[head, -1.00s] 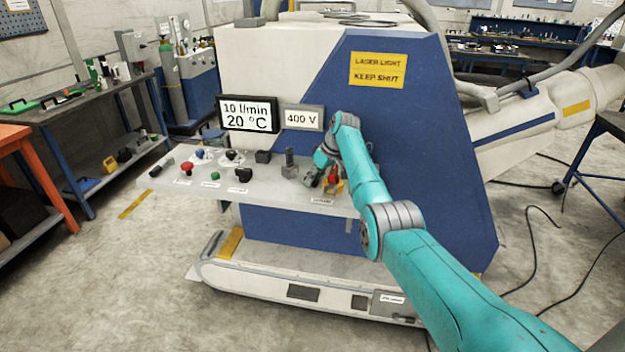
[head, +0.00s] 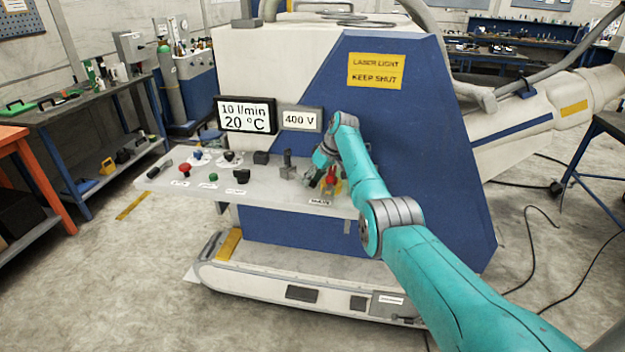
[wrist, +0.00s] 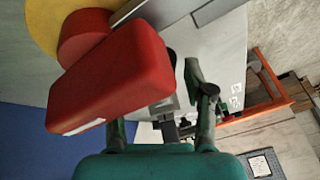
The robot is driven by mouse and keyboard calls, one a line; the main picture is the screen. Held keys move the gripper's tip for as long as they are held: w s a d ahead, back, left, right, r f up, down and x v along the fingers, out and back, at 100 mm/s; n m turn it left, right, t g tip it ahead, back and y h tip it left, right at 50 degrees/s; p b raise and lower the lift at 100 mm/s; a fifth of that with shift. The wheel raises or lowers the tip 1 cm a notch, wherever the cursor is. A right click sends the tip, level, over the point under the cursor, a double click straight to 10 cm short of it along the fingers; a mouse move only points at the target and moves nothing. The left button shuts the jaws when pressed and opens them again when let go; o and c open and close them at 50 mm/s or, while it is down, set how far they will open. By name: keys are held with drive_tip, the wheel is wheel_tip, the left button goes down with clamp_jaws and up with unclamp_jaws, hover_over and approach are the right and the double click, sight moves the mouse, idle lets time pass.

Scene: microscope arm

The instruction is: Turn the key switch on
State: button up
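A red handle on a yellow round plate (head: 331,181) sits at the right end of the grey control panel (head: 205,190). In the wrist view the block-shaped red handle (wrist: 112,82) fills the upper left, close to the camera, with its yellow plate (wrist: 50,22) behind. My gripper (head: 317,177) is low over the panel, just beside this handle. In the wrist view my gripper (wrist: 160,105) has its fingers apart; the red handle hides part of the left one. I see nothing held. Contact with the handle cannot be told. No key is clearly visible; the panel labels are too small to read.
A dark upright lever (head: 287,163) stands just left of my gripper. A red button (head: 185,170), a green button (head: 213,177) and black knobs (head: 241,175) lie further left. The blue machine wall (head: 420,150) rises behind my arm. The floor in front is open.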

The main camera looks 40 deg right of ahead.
drive_tip(key=v, duration=1.2)
idle(0.5)
